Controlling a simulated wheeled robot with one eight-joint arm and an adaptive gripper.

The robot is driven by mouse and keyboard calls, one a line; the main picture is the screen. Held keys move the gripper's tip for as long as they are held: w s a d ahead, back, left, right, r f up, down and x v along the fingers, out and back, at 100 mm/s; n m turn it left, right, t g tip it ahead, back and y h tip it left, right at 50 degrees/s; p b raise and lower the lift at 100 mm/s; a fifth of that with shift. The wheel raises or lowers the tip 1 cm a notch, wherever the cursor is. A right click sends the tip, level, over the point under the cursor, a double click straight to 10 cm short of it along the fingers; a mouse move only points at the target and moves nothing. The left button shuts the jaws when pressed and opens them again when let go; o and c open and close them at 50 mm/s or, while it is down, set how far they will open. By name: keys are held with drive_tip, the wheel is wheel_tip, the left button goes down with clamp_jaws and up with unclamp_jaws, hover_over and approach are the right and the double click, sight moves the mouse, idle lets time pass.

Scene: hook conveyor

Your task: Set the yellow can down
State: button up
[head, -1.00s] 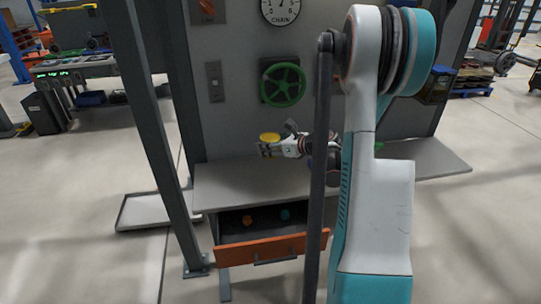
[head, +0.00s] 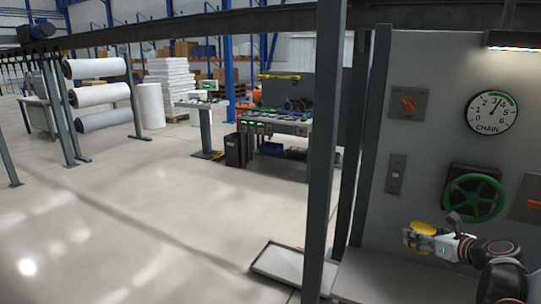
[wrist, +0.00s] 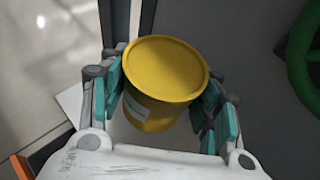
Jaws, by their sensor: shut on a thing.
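The yellow can (wrist: 165,68) is upright between the teal pads of my gripper (wrist: 168,105) in the wrist view, its flat top facing the camera. A pale label shows on its side. My gripper is shut on it. In the head view the can (head: 423,228) shows at the lower right, held in my gripper (head: 424,240) in front of the grey panel, above the grey counter (head: 362,284). The space between the can and the counter is clear in the head view.
A green handwheel (head: 474,197) and a chain gauge (head: 492,112) are on the panel. A dark upright post (head: 322,150) stands left of the counter. A low tray (head: 283,264) lies on the floor. Open floor spreads to the left.

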drive_tip(key=a+r+n+y, duration=0.1)
drive_tip(key=a+y, duration=0.1)
drive_tip(key=a, duration=2.8)
drive_tip(key=shift+s+r+n, duration=0.3)
drive_tip(key=shift+r+n, duration=0.05)
drive_tip(key=shift+n, duration=0.05)
